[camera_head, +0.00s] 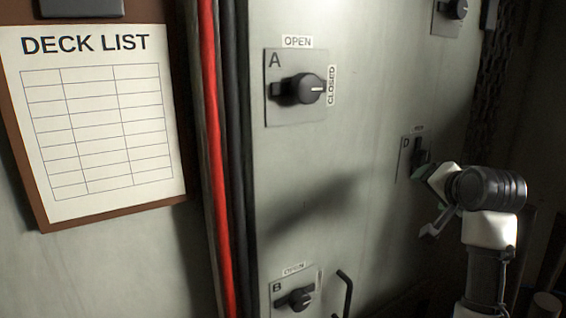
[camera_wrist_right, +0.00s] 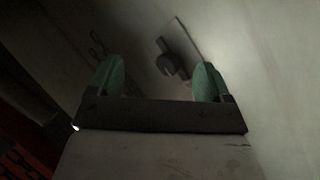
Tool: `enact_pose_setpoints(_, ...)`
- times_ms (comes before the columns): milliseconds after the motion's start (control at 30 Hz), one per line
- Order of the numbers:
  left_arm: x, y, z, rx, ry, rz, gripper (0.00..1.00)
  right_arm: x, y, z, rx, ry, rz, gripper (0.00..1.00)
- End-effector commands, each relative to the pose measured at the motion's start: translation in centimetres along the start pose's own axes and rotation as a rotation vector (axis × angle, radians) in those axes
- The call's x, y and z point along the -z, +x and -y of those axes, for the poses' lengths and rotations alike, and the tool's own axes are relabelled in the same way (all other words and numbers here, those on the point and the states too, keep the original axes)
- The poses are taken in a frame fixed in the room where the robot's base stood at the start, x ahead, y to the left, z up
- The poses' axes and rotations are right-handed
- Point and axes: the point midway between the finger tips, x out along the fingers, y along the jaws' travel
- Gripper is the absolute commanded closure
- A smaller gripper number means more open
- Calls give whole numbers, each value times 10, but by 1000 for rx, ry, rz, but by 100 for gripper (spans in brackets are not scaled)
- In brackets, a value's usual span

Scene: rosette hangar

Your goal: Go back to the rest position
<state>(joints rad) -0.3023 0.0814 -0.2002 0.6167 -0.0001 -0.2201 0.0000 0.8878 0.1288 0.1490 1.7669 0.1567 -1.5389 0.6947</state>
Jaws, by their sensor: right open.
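My right gripper (camera_head: 431,205) is at the right of the head view, in front of the panel near knob D (camera_head: 421,153). In the right wrist view its two green fingertips (camera_wrist_right: 158,78) stand wide apart with nothing between them. A dark knob on a plate (camera_wrist_right: 173,58) shows beyond the fingers, apart from them. In the head view the gripper's wrist partly covers the area beside plate D. My left gripper is in neither view.
The pale panel also carries knob A (camera_head: 303,89), its pointer toward CLOSED, knob B (camera_head: 299,299) low down, and another knob (camera_head: 457,9) at top right. A black handle (camera_head: 343,292) sits beside B. Red and black cables (camera_head: 213,150) run left of the panel, beside a deck list board (camera_head: 98,120).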

Motion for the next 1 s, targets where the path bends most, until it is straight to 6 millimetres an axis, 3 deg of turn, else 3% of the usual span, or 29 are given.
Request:
enact_pose_setpoints(33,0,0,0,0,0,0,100,-33,9,-26,-46,-59,35,20)
enact_pose_setpoints(233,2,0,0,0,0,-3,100,-147,12,-112,-176,-304,179,20)
enact_pose_setpoints(367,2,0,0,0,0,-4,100,-218,-8,-163,-233,-457,293,20)
enact_pose_setpoints(500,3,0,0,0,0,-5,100,-288,-46,-212,-270,-609,433,20)
enact_pose_setpoints(600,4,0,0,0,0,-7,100,-327,-78,-238,-279,-697,525,20)
enact_pose_setpoints(700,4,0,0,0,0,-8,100,-354,-105,-255,-279,-762,599,20)
enact_pose_setpoints(1000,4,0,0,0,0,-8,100,-402,-170,-283,-263,-879,759,20)
